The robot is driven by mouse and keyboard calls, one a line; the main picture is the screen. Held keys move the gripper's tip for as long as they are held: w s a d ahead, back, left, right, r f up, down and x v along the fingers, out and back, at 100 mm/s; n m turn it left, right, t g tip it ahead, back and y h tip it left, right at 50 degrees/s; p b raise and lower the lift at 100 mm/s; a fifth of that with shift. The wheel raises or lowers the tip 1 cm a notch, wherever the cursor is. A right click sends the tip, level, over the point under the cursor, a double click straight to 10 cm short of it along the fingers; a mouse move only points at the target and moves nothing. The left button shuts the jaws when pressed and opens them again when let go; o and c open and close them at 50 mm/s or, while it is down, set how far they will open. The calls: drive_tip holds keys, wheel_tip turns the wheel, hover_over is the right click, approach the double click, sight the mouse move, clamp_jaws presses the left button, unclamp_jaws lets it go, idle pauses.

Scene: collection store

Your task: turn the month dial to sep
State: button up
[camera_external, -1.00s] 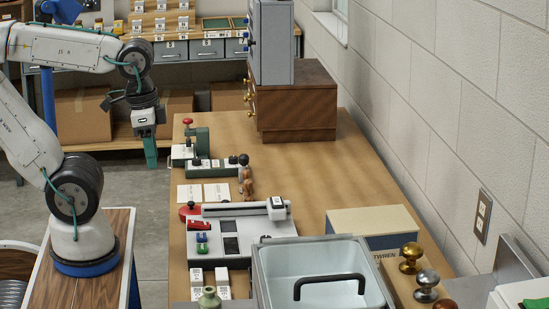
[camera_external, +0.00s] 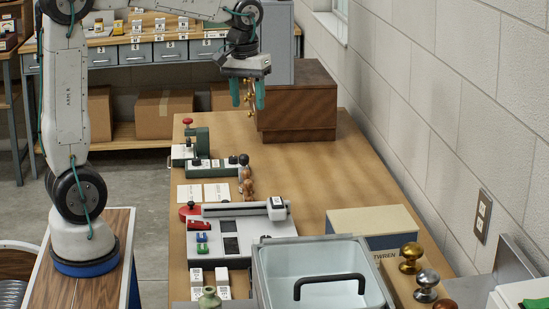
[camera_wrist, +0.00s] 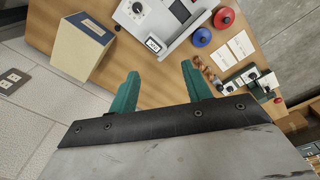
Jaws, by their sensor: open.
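In the wrist view my gripper (camera_wrist: 160,70) points towards the tabletop, touching nothing. A grey-white device with a rail (camera_external: 240,237) stands on the near table; it also shows at the top of the wrist view (camera_wrist: 178,45). I cannot tell whether this is the month dial, and no month marking is readable.
A black-knobbed green device (camera_external: 214,167), a red-topped press (camera_external: 200,140) and small brown figures (camera_external: 246,185) stand at the table's left. A grey-blue tub (camera_external: 262,270), a beige-topped box (camera_external: 370,222) and metal knobs (camera_external: 411,256) are nearer. The table's middle right is clear.

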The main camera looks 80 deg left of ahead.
drive_tip(key=w+a+f+n, duration=0.2)
drive_tip(key=w+a+n, duration=0.1)
drive_tip(key=a, duration=0.5)
drive_tip(key=w+a+f+n, duration=0.2)
drive_tip(key=w+a+f, duration=0.1)
drive_tip(key=a, duration=0.5)
drive_tip(key=n, duration=1.1)
hover_over(233, 157)
drive_tip(key=shift+g, duration=0.4)
wheel_tip(233, 157, down, 20)
drive_tip(key=shift+w+f, duration=0.1)
wheel_tip(233, 157, down, 8)
drive_tip(key=shift+r, duration=0.15)
drive_tip(key=shift+c, duration=0.3)
drive_tip(key=c, duration=0.9)
